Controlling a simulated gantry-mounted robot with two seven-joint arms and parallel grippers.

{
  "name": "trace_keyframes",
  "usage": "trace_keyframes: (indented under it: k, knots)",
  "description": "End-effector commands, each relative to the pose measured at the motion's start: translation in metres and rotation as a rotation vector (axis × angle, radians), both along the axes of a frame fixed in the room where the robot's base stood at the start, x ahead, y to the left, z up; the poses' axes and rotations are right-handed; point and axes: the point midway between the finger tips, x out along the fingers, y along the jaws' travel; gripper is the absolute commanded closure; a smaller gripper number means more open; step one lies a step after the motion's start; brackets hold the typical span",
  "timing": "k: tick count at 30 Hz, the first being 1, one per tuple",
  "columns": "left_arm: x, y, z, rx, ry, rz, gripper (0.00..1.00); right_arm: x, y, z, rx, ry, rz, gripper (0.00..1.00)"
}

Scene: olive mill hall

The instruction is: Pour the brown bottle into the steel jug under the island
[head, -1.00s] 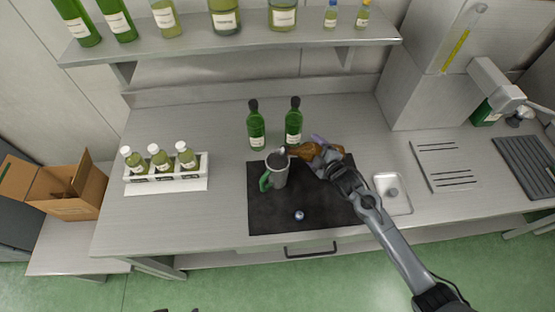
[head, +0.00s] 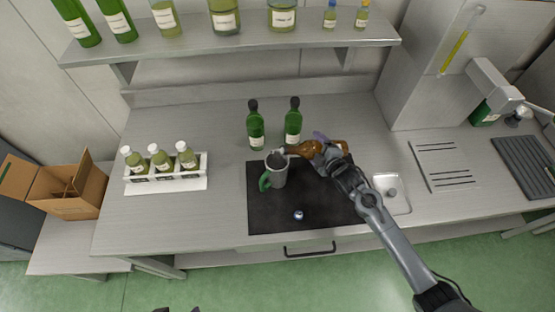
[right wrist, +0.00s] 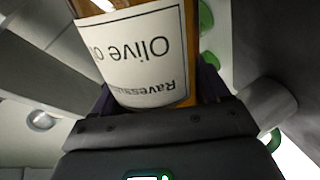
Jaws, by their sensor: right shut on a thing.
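The brown bottle (head: 308,149) is tilted nearly level in the head view, its neck pointing left at the mouth of the steel jug. My right gripper (head: 325,152) is shut around its body; the right wrist view shows the bottle's white "Olive" label (right wrist: 140,55) close up between the fingers. The steel jug (head: 277,170), with a green handle, stands upright on the black mat (head: 320,212). The bottle mouth is at or just above the jug's rim; I cannot make out any stream. The jug's inside is mostly dark. My left gripper is not in view.
Two green bottles (head: 256,130) stand close behind the jug. A small round silvery item (head: 298,215) lies on the mat's front. A white rack (head: 165,175) of small bottles is at left, a metal tray (head: 391,193) at right. A bottle shelf (head: 240,42) hangs above.

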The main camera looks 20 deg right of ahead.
Motion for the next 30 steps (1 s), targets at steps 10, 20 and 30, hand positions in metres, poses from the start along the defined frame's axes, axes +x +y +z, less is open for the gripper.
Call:
trace_keyframes:
  k: [10, 20, 30]
  knots:
    - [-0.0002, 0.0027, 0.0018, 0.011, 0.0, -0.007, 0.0, 0.0009, -0.001, 0.008, -0.036, -0.006, 0.001, 0.92]
    - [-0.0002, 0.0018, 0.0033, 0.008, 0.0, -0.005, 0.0, 0.0007, -0.0025, 0.0122, -0.069, -0.004, 0.0, 0.92]
    - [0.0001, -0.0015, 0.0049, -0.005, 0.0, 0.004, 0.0, 0.0009, -0.0017, 0.0133, -0.104, -0.001, 0.001, 0.92]
